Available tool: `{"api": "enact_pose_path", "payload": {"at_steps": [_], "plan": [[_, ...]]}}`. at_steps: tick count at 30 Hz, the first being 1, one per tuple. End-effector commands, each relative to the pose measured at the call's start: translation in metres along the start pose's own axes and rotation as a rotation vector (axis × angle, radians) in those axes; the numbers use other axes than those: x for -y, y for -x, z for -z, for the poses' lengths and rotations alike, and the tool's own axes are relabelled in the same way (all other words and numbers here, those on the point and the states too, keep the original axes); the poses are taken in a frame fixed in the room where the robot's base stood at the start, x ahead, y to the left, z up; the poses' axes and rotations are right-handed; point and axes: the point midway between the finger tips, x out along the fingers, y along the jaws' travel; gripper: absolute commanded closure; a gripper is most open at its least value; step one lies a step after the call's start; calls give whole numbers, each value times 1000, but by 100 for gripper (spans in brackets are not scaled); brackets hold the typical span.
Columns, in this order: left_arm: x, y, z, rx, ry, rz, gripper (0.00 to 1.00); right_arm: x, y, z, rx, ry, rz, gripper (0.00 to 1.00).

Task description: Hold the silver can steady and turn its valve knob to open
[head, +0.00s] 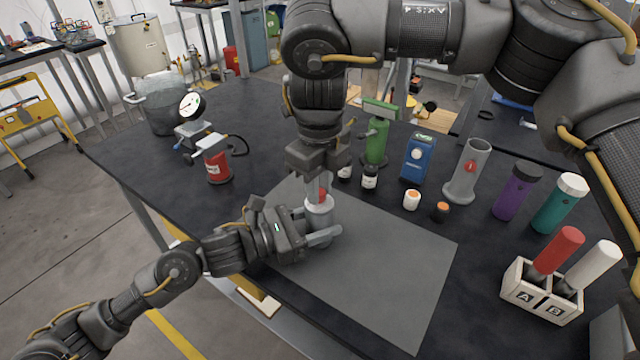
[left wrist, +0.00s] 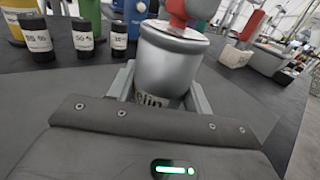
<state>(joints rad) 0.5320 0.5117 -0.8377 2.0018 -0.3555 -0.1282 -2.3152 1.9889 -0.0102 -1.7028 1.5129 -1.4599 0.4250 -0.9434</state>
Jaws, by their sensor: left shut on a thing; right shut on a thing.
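The silver can (head: 318,208) stands upright on the grey mat (head: 395,270). It also shows large in the left wrist view (left wrist: 168,62), with lettering low on its side partly hidden by my gripper. My left gripper (head: 322,235) is shut around the can's lower body, one finger on each side. The red valve knob (head: 322,194) is on top of the can, and part of it shows at the top of the left wrist view (left wrist: 186,9). My right gripper (head: 320,182) comes from above and is shut on the knob, hiding much of it.
A red canister with a gauge (head: 217,165) stands at left. A green bottle (head: 377,140), blue box (head: 417,158) and grey tube holder (head: 468,170) stand behind the mat. A white two-slot rack (head: 540,292) is at right. The mat's front is clear.

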Motion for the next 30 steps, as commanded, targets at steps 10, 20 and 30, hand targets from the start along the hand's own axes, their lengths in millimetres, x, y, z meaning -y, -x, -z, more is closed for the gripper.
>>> {"api": "enact_pose_path", "payload": {"at_steps": [10, 20, 30], "plan": [[-1, 0, 1, -2, 1, -2, 90, 0, 0, 0, 0, 112, 0, 100], [-1, 0, 1, -2, 1, -2, 90, 0, 0, 0, -1, 126, -1, 100], [-1, 0, 1, -2, 1, -2, 90, 0, 0, 0, 0, 125, 0, 56]]}}
